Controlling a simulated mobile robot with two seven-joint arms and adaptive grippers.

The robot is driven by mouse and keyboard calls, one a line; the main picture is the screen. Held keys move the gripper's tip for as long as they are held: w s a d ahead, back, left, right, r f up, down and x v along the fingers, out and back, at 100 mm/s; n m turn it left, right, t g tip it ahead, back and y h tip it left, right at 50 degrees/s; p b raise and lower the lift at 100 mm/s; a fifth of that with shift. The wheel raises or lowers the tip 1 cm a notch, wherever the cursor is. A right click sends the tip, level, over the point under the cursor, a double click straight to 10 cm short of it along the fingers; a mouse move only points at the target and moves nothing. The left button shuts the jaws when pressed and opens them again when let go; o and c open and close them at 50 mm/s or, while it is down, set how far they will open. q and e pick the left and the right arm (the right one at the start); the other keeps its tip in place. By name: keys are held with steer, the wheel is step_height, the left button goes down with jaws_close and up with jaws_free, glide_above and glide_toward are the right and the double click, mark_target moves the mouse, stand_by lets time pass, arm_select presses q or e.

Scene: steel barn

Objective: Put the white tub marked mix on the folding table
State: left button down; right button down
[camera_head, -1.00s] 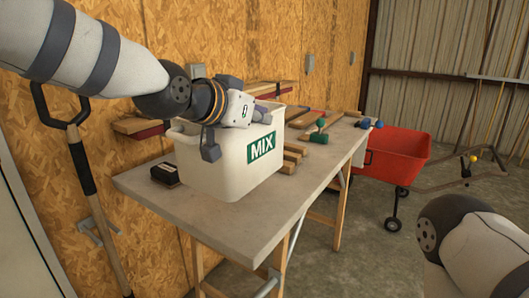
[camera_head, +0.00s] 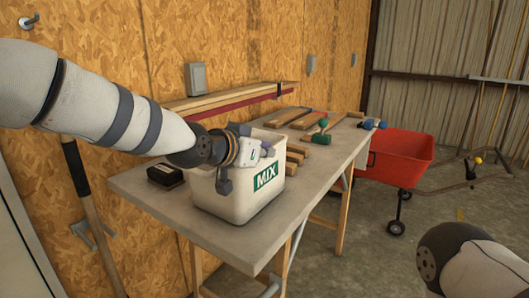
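The white tub (camera_head: 215,203) has a green label reading MIX (camera_head: 265,177). It is at the left part of the folding table (camera_head: 140,193), upright, with its base seeming to meet the grey top. One dark finger part hangs outside the wall; the fingertips are partly hidden, and the grip seems closed on the tub. My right gripper is out of view; only part of my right arm shows at the lower right.
A small dark box (camera_head: 164,175) lies left of the tub. Wood blocks (camera_head: 297,153) lie close behind its right side. A red cart (camera_head: 400,158) stands beyond the table. The table's front right strip is bare.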

mark_target(239, 170)
arm_select(q)
steer(key=shift+r, duration=0.2)
steer(key=shift+f, duration=0.15)
steer(key=c, duration=1.8)
jaws_free()
steer(key=shift+f, duration=0.15)
